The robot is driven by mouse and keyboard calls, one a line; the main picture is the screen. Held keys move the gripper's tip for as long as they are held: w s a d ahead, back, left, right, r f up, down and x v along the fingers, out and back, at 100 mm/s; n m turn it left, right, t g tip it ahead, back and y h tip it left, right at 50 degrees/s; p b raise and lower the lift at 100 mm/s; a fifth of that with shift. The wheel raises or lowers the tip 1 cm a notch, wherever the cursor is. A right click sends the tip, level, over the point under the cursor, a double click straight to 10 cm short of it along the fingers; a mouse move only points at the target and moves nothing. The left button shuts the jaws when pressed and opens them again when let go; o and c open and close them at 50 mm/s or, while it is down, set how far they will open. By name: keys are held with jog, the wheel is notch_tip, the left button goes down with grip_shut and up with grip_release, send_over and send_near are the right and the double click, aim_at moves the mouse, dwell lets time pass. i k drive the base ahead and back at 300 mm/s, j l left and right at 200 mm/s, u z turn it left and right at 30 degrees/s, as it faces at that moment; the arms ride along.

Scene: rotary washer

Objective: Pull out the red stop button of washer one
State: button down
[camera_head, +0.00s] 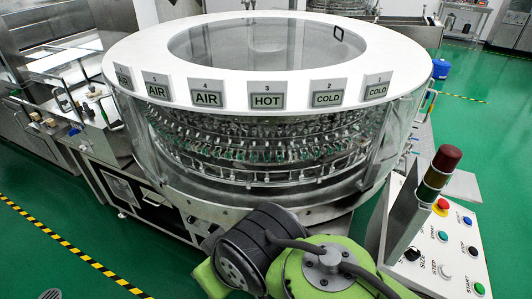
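The washer (190,185) is a large round machine with a white top ring and clear walls, in the middle of the head view. Its white sloped control panel (458,262) stands at the right. A red button (443,204) with a yellow surround sits near the panel's upper left, close beside the signal light. Whether it is pressed in or out is too small to tell. My green and dark grey arm (325,262) shows at the bottom centre, left of the panel. My gripper is not visible.
A signal light (436,173) with a red top on a dark grey post rises at the panel's left edge, beside the red button. Other panel controls include a green START button (479,289) and a black knob (411,254). Green floor (490,150) is open right of the washer.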

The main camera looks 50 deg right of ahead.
aim_at(443, 204)
jog(key=z, duration=3.4)
jog(key=l+u, duration=0.25)
jog(key=l, duration=0.15)
jog(key=l+u, duration=0.25)
jog(key=l, duration=0.15)
jog(key=k, duration=0.05)
